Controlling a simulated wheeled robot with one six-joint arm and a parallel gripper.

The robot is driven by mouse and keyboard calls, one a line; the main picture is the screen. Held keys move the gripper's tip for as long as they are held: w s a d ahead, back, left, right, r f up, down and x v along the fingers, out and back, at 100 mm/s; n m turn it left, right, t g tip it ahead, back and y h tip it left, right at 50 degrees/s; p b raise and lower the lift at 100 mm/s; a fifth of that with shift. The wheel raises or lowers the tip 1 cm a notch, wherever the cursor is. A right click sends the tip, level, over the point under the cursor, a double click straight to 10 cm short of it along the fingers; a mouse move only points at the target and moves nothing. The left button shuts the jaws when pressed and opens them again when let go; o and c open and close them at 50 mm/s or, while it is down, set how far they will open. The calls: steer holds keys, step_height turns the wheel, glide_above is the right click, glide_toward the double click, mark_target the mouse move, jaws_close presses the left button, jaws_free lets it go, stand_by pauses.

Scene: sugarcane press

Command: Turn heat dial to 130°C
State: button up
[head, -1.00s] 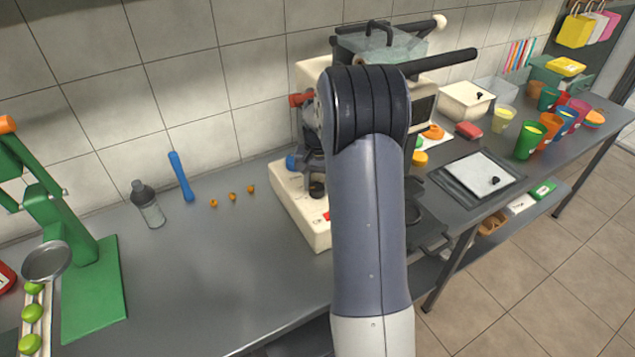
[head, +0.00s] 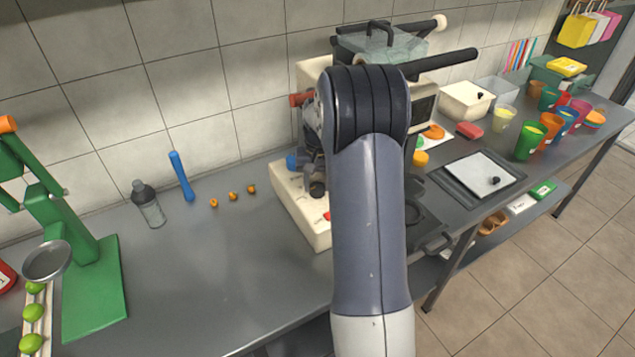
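The cream machine (head: 297,212) stands on the counter behind my arm, with a glass-like lidded top (head: 385,46). It has a red part (head: 299,99) on its upper left, a blue part (head: 291,162) lower down and a small red part (head: 327,216) on its base. I cannot make out the heat dial or any temperature mark. My gripper (head: 313,172) is at the front of the machine, mostly hidden behind my own arm. Only some dark parts show beside the blue part, so its opening and any contact are unclear.
A green press (head: 92,285) stands at the left, near several limes (head: 33,312). A bottle (head: 149,206), a blue stick (head: 181,177) and three small orange pieces (head: 233,196) lie left of the machine. Coloured cups (head: 529,141) and a dark tray (head: 475,180) are at the right.

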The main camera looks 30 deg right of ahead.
steer(key=o, duration=0.4)
stand_by(0.4)
